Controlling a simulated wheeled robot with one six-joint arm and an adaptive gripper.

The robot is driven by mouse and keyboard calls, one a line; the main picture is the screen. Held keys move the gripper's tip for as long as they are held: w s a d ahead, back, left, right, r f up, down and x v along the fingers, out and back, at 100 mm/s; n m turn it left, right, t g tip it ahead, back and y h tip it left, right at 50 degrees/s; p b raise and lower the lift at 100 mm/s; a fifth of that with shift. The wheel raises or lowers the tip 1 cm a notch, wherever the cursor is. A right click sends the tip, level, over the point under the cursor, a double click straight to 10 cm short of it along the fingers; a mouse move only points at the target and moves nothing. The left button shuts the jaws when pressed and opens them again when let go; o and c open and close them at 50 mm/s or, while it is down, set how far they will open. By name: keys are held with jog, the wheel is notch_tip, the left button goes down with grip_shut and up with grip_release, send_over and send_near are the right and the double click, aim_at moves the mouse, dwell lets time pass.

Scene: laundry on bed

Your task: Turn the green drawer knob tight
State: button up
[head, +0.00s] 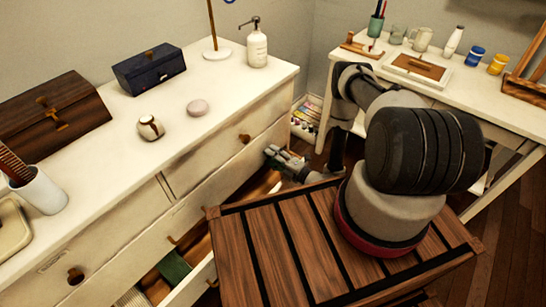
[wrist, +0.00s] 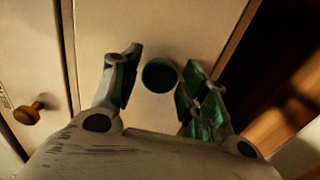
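The green drawer knob (wrist: 159,75) is round and dark green, on a pale drawer front (wrist: 180,30) in the wrist view. My gripper (wrist: 163,77) is open, with one finger left of the knob and the other right of it. A gap shows on the left side; the right finger appears very close to the knob. I cannot tell the depth between fingertips and drawer front. In the head view my gripper (head: 285,160) is low beside the dresser's front, and the green knob does not show there.
The white dresser (head: 225,105) carries a wooden box (head: 45,118), a dark blue box (head: 149,70), a pump bottle (head: 257,45) and small items. Below, an open drawer holds a green cloth (head: 173,268). A brass knob (wrist: 29,113) is left of my gripper. A white desk (head: 350,55) stands behind.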

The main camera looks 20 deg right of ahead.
jog(key=shift+s, duration=0.1)
jog(key=v, duration=0.7)
jog(key=shift+s+d, duration=0.1)
jog(key=shift+s, duration=0.05)
dwell(0.3)
